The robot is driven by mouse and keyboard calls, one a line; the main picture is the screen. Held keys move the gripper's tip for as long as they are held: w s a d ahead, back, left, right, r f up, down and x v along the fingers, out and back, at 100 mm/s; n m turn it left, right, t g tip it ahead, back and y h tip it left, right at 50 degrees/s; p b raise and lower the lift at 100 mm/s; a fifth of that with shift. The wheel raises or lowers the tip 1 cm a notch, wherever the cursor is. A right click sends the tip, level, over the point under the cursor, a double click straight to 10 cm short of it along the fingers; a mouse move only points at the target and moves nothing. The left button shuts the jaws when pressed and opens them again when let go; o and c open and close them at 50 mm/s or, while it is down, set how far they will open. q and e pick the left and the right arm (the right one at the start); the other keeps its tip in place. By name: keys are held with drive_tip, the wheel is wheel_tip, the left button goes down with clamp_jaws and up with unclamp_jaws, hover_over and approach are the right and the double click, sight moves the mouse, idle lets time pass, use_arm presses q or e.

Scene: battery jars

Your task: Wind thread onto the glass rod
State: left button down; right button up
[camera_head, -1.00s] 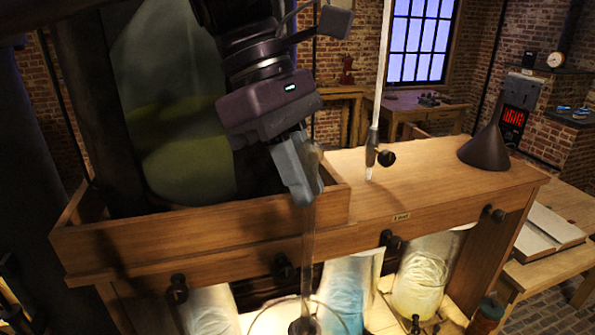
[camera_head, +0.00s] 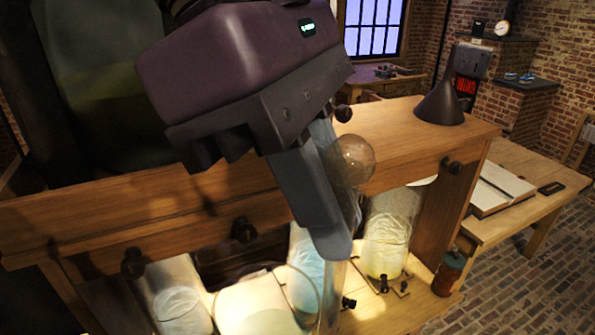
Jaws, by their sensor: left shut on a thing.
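My left gripper (camera_head: 335,205) is large and close in the upper middle of the head view. Its fingers point down and are shut on the clear glass rod. The glass rod shows a round glass knob (camera_head: 355,158) just right of the fingers. Its see-through shaft runs down behind the fingers toward the lit shelf; where the lower end stands is hard to tell. The fingers hide much of the shaft. I cannot make out any thread. My right gripper is not in view.
A wooden bench (camera_head: 420,150) with black knobs spans the middle, with a dark funnel (camera_head: 440,104) on top. Below are glowing glass jars (camera_head: 385,240) and a small reddish bottle (camera_head: 448,272). An open book (camera_head: 500,188) lies on the side table at right.

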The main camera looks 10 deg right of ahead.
use_arm(q)
drive_tip(key=s+d+b, duration=0.1)
drive_tip(key=s+d, duration=0.1)
drive_tip(key=s, duration=0.5)
drive_tip(key=shift+s+d, duration=0.3)
drive_tip(key=shift+s, duration=0.05)
